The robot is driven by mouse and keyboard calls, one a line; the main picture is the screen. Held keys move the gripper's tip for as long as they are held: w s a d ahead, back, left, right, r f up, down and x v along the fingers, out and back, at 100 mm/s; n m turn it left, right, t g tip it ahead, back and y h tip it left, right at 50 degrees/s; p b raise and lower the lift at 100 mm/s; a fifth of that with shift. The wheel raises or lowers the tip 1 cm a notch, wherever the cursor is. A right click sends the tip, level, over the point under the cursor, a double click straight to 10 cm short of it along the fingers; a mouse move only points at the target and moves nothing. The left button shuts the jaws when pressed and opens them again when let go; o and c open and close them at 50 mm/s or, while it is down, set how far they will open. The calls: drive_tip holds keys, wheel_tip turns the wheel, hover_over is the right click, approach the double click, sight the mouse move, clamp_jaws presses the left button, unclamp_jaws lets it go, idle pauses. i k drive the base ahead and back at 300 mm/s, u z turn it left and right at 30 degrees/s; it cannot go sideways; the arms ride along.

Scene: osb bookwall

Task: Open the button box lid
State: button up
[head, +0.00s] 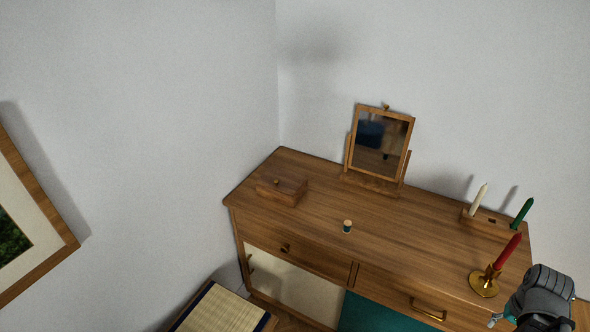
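The button box (282,190) is a small wooden box with a small knob on it. It sits on the left end of the wooden dresser top (330,203), near the wall corner. Its lid looks closed. My gripper (497,319) is at the lower right, beside the brass candle holder in the picture and far from the box. It is dark and cut off by the bottom edge, so its fingers cannot be made out clearly. Nothing is seen held in it.
A tilting mirror (381,144) stands at the back. A small dark cylinder with a pale top (347,227) stands in front. A red candle (507,250) in a brass holder (484,286), a white candle (479,199) and a green candle (522,213) stand right. Space between box and cylinder is clear.

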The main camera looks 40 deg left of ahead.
sight(285, 182)
drive_tip(key=u, duration=0.25)
drive_tip(key=i, duration=0.95)
drive_tip(key=u, duration=0.85)
